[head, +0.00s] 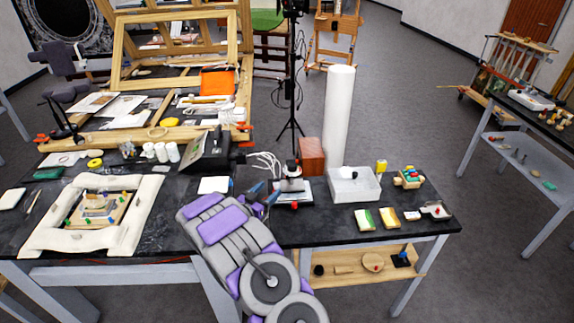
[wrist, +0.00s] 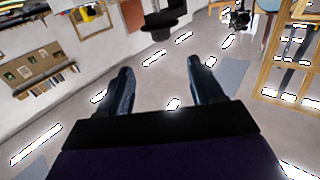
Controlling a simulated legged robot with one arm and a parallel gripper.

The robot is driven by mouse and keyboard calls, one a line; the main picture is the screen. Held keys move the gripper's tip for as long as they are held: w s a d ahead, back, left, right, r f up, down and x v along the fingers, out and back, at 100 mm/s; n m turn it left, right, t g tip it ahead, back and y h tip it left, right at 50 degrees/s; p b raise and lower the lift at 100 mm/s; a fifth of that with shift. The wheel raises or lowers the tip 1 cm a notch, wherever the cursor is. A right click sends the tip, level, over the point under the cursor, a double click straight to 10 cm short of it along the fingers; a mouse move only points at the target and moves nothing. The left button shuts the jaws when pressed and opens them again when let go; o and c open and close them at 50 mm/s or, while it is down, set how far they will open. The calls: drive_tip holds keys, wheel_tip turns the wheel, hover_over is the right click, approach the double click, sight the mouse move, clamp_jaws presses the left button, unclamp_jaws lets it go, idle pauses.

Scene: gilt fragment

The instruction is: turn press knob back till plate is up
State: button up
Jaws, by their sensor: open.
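A small press (head: 291,186) with a dark knob on top stands on the black table, right of the middle. It is small in the head view, and I cannot tell how high its plate sits. My gripper (head: 262,189) is just left of the press, with its dark blue fingers near it; I cannot tell whether they touch it. In the wrist view my gripper (wrist: 160,66) is open and empty, its two fingers wide apart. The press does not show in the wrist view, which looks out over the floor and wall.
A dark box (head: 208,153) is at the back left. Sponges (head: 389,218) lie near the front right edge.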

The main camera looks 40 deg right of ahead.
sight(290, 171)
drive_tip(key=b+x, duration=0.2)
drive_tip(key=x, duration=1.2)
drive_tip(key=shift+w+d+f, duration=0.1)
drive_tip(key=shift+d+f, duration=0.05)
drive_tip(key=shift+d, duration=0.1)
drive_tip(key=shift+w+b+x, duration=0.2)
drive_tip(key=shift+b+x, duration=0.1)
drive_tip(key=shift+x, duration=0.6)
drive_tip(key=shift+d, duration=0.15)
drive_tip(key=shift+c, duration=0.5)
drive_tip(key=c, duration=0.8)
drive_tip(key=shift+c, duration=0.2)
drive_tip(key=shift+n+t, duration=0.3)
drive_tip(key=shift+t, duration=0.2)
